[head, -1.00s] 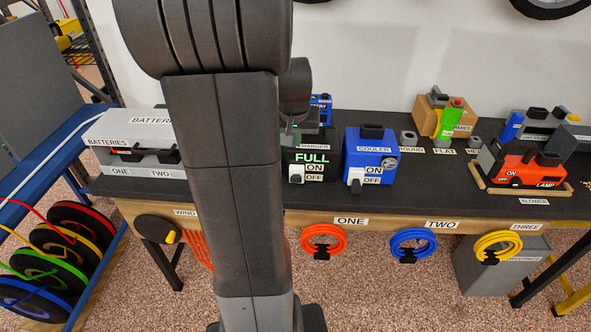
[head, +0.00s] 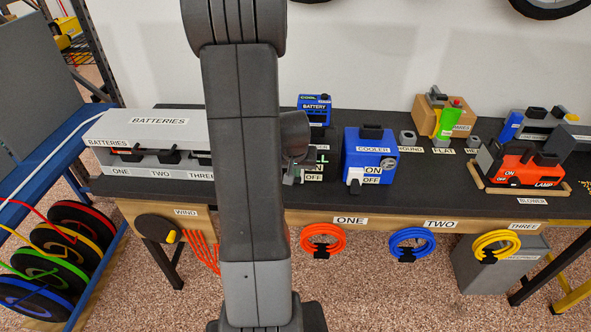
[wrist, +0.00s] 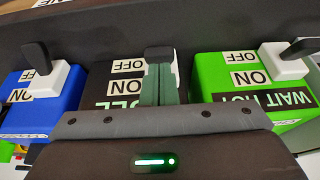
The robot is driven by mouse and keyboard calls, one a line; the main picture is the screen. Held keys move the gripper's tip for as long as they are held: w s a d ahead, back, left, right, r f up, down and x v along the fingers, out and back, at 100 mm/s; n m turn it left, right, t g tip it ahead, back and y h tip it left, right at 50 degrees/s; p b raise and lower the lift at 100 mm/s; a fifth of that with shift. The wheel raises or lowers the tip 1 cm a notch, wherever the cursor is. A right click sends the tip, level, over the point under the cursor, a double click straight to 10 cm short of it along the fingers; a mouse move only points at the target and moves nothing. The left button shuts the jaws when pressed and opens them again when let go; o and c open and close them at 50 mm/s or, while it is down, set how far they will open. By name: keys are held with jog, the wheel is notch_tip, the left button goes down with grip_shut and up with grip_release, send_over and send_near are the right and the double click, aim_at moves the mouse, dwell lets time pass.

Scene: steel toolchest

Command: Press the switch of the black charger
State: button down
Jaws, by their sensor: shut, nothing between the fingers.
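The black charger is mostly hidden behind my arm in the head view; only its right edge with the OFF label (head: 313,178) shows. In the wrist view the black charger (wrist: 108,88) sits in the middle, upside down, with ON and OFF labels. Its switch (wrist: 159,54) has a dark lever on a white base, partly covered by my fingers. My gripper (wrist: 158,80) is shut and empty, its fingertips over or against the switch; contact cannot be told. The lever's position is unclear.
A green box (wrist: 235,85) with a switch is on the other side in the wrist view. The battery rack (head: 150,155) is left.

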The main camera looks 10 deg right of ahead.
aim_at(295, 181)
jog(key=shift+s+a+f+t+b, duration=0.1)
jog(key=shift+s+f+t+b, duration=0.35)
jog(key=shift+b, duration=2.05)
jog(key=f+t+b, duration=0.1)
jog(key=b, duration=0.4)
jog(key=shift+s+t+h, duration=0.15)
jog(key=shift+t+h, duration=0.1)
jog(key=shift+h, duration=0.05)
jog(key=t+b, duration=0.1)
jog(key=b, duration=0.6)
jog(key=s+f+t+h+b, duration=0.1)
jog(key=t+b, duration=0.1)
jog(key=b, duration=0.5)
jog(key=f+t+b, duration=0.1)
jog(key=b, duration=0.7)
jog(key=shift+s+a+f+t, duration=0.25)
jog(key=shift+a+t, duration=0.05)
jog(key=shift+t, duration=0.1)
jog(key=shift+r+p, duration=0.35)
jog(key=shift+p, duration=0.25)
jog(key=shift+r, duration=0.15)
jog(key=shift+r+p, duration=0.6)
jog(key=shift+r, duration=0.05)
